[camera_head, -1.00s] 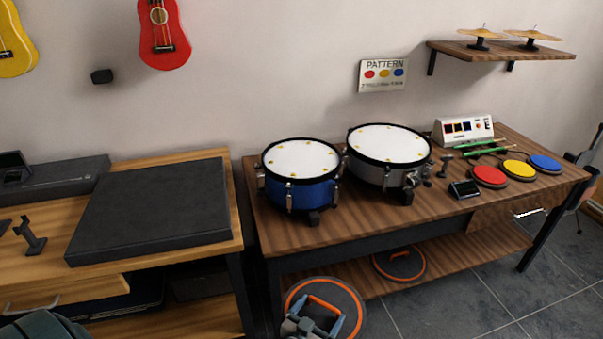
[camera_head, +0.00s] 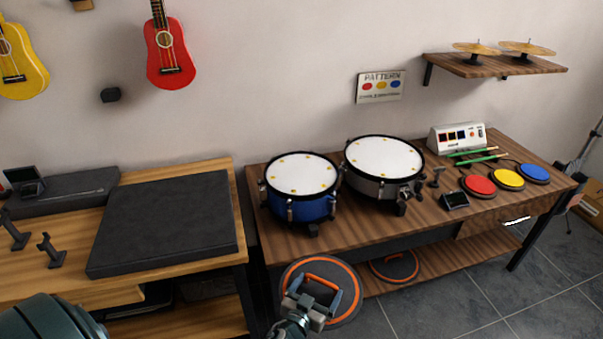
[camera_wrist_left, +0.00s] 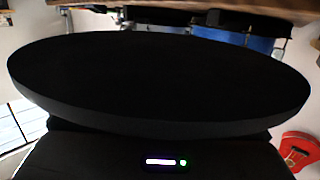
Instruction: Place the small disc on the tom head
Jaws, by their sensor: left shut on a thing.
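My left gripper (camera_head: 316,293) is shut on the orange handle of a dark disc with an orange rim (camera_head: 348,312). The disc is in front of the table, below the blue drum and apart from it. In the left wrist view the dark disc (camera_wrist_left: 160,80) fills most of the picture. A similar disc (camera_head: 397,272) lies on the lower shelf. The blue drum (camera_head: 302,174), likely the tom, stands on the table with a bare white head with gold dots. A silver drum (camera_head: 384,158) stands to its right. My right gripper is not in view.
The table's front edge (camera_head: 390,237) lies between the held disc and the drums. Red, yellow and blue pads (camera_head: 507,179), green sticks (camera_head: 480,157) and a white box (camera_head: 457,138) are at the right. A black slab (camera_head: 165,220) lies on the left bench.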

